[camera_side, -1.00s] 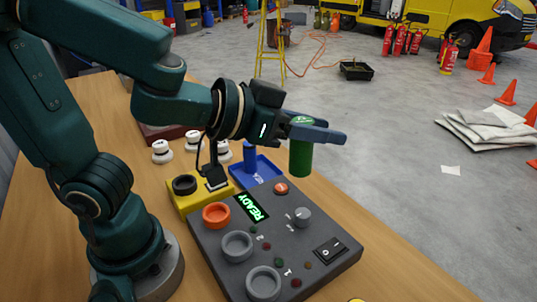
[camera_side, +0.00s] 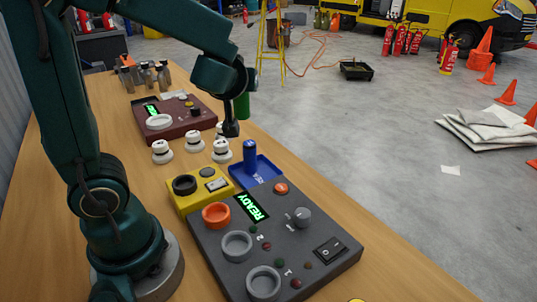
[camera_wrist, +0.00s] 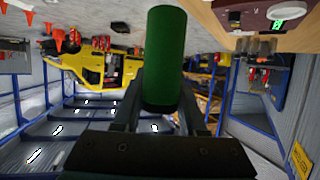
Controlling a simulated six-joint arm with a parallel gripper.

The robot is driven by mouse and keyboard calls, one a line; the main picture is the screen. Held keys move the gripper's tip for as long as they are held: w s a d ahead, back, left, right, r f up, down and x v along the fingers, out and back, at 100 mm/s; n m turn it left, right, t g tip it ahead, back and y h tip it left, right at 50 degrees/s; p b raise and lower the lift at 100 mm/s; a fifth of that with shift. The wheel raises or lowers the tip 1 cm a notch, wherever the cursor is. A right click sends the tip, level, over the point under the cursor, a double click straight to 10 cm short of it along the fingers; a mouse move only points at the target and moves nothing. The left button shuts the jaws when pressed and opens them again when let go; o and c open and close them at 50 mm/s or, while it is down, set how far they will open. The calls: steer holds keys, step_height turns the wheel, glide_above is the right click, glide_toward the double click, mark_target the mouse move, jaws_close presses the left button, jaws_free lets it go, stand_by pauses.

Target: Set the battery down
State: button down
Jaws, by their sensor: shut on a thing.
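My gripper (camera_wrist: 162,98) is shut on a green cylindrical battery (camera_wrist: 165,50), whose far end sticks out beyond the fingers in the wrist view. In the side view the green battery (camera_side: 242,106) shows partly behind my wrist, upright in the air near the table's right edge, beyond the blue tray. A blue battery (camera_side: 250,152) stands upright in the blue tray (camera_side: 268,172).
A dark console (camera_side: 325,275) with a READY display and round sockets stands in front, beside a yellow box (camera_side: 190,203). Several white knobs (camera_side: 195,143) stand on the table (camera_side: 105,175). A maroon console (camera_side: 185,127) and metal cylinders (camera_side: 150,77) are farther back.

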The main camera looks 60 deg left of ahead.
steer(key=s+a+f+n+g+y, duration=0.15)
steer(key=s+a+n+g, duration=0.35)
steer(key=a, duration=0.5)
steer(key=s+a+f+n+g, duration=0.2)
steer(key=s+a+n+g, duration=0.35)
steer(key=s, duration=0.75)
steer(key=s+a+f+n+g, duration=0.4)
steer(key=s+a, duration=0.3)
steer(key=s, duration=0.5)
steer(key=shift+g+h, duration=0.35)
steer(key=shift+g, duration=0.4)
steer(key=shift+w+a+f, duration=0.6)
steer(key=shift+w+f, duration=1)
steer(key=shift+w, duration=0.2)
steer(key=shift+w+a+f, duration=0.55)
steer(key=shift+w+f, duration=1)
steer(key=shift+w, duration=0.3)
steer(key=shift+w+a+f, duration=0.6)
steer(key=shift+w+f, duration=1)
steer(key=shift+w, duration=0.2)
steer(key=shift+f, duration=0.1)
steer(key=c, duration=0.8)
jaws_free()
steer(key=shift+o, duration=0.2)
